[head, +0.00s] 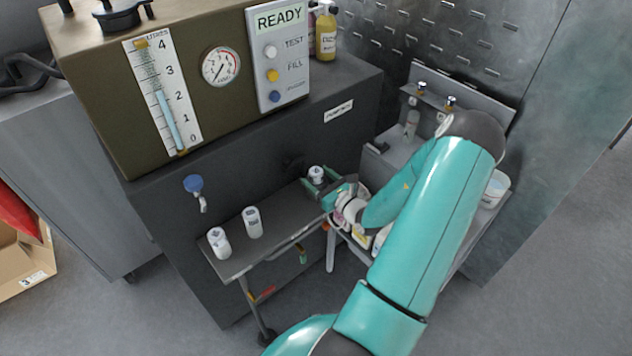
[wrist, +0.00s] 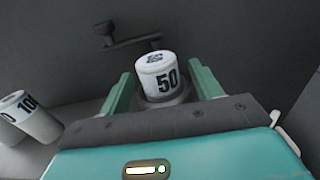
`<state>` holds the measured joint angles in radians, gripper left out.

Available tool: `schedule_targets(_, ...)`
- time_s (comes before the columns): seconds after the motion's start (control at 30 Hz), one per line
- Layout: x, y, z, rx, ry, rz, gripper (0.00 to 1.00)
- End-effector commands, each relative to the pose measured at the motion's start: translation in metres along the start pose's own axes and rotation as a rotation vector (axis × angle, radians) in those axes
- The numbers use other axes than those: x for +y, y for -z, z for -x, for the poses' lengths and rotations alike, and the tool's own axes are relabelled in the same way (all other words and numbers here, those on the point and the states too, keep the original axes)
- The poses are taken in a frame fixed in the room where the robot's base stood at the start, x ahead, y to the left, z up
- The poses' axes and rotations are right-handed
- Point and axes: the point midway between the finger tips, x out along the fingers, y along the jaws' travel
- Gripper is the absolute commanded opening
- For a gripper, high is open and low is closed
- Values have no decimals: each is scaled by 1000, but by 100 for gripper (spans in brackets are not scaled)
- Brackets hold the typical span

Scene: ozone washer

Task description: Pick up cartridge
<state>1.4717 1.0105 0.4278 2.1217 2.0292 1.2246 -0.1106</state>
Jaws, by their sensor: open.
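A white cylindrical cartridge (head: 316,172) stands upright at the right end of the narrow shelf (head: 272,238). In the wrist view this cartridge (wrist: 158,76) shows a black "50" and a small mark on its top. My gripper (head: 322,184) is open, with a green finger on each side of the cartridge. In the wrist view my gripper (wrist: 160,72) shows gaps between the fingers and the cartridge.
The dark washer cabinet (head: 260,150) rises behind the shelf, with a blue-handled tap (head: 194,185) on its front. A crank handle (wrist: 128,40) sticks out just behind the cartridge. A side bench (head: 400,160) with bottles stands to the right. The middle of the shelf is clear.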

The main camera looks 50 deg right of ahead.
Motion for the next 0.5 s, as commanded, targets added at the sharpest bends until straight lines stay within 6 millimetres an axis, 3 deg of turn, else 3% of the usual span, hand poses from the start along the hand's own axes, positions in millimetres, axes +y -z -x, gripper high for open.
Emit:
schedule_targets(0.1, 0, -1, -12, -1, -1, 2, 64)
schedule_targets(0.3, 0, -1, -13, -1, 0, 1, 64)
schedule_targets(0.5, 0, -1, -13, -1, -1, 1, 27)
